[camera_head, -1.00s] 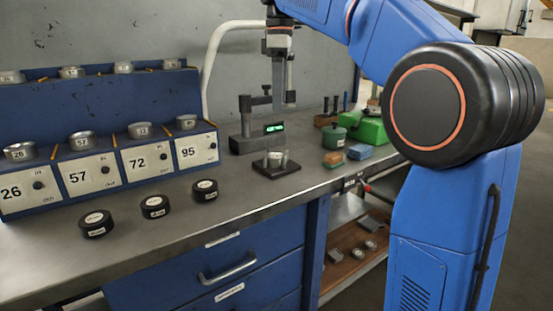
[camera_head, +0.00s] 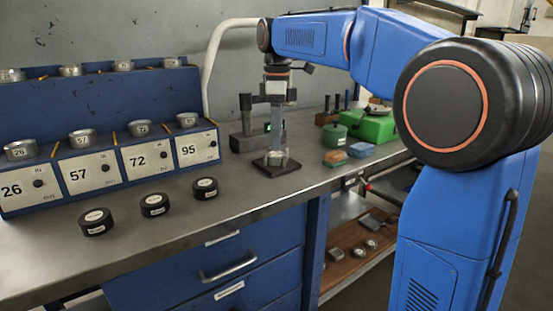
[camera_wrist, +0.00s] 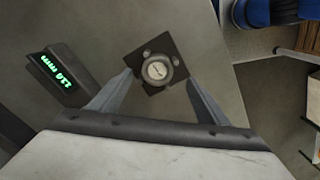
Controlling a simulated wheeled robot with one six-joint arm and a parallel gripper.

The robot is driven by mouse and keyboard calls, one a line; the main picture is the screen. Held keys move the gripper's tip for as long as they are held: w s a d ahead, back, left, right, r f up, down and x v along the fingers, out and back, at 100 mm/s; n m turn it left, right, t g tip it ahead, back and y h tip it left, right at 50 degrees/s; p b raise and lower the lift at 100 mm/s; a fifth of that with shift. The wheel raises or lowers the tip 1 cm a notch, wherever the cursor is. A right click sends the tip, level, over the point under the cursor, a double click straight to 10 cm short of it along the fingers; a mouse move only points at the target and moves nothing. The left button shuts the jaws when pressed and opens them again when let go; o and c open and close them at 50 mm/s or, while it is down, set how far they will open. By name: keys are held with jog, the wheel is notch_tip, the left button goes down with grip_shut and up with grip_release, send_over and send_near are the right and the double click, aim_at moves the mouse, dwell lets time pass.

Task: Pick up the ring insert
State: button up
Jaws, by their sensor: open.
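The ring insert, a small silver round piece with a pale labelled top (camera_wrist: 157,69), sits on a dark square plate (camera_wrist: 176,45) with small round posts beside it. In the head view the silver piece (camera_head: 281,160) is on its dark plate (camera_head: 264,170) on the bench, partly hidden by my fingers. My gripper (camera_head: 277,146) points straight down over it. In the wrist view my gripper (camera_wrist: 160,80) is open, one finger to the left and one to the right of the insert, with gaps visible. I cannot tell the exact fingertip height.
A gauge with a green display (camera_wrist: 52,76) stands close by on the left. Three black labelled pucks (camera_head: 155,205) and a blue rack (camera_head: 85,176) of numbered boxes are further left.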

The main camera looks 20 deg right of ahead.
aim_at(277, 153)
jog(key=shift+w+f, duration=0.15)
jog(key=shift+f, duration=1.25)
jog(key=shift+w+f, duration=0.1)
jog(key=shift+f, duration=1.25)
jog(key=shift+c, duration=0.4)
jog(key=c, duration=1.5)
